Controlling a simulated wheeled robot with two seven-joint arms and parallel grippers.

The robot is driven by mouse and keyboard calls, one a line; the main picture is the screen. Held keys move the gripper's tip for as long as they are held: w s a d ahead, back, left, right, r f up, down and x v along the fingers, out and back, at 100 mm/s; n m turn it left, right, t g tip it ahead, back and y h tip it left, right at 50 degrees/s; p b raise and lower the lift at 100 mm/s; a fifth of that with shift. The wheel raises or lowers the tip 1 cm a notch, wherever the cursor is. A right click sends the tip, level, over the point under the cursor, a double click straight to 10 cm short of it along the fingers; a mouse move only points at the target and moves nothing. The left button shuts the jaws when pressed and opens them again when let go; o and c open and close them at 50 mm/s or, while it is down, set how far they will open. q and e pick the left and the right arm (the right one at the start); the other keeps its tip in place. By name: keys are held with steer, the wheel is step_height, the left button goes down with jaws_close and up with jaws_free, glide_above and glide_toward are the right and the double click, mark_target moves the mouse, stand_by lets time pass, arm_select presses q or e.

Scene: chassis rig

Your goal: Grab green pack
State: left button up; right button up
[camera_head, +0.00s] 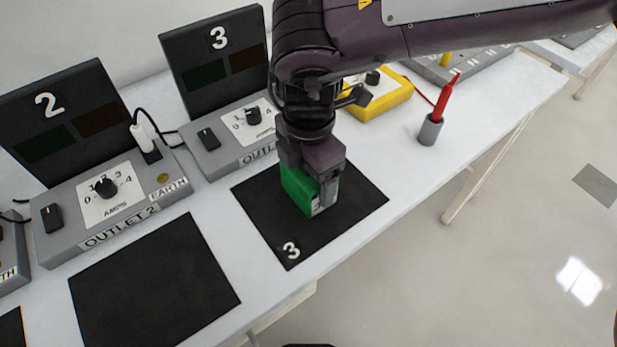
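The green pack (299,194) is a small box with a pale end face, standing on the black mat marked 3 (261,221). My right gripper (322,190) comes down over the pack from above, with a finger against its right side. The gripper body hides the top of the pack and the far finger, so I cannot tell whether it is closed on the pack. My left gripper is not in view.
Outlet 2 (66,202) and outlet 3 (212,163) stand behind the mats. A yellow device (385,103) and a red probe in a grey holder (430,131) are at right. An empty black mat (155,285) lies at front left. The table's front edge is close.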

steer(key=c, duration=0.5)
steer(key=shift+c, duration=0.2)
steer(key=shift+r, duration=0.15)
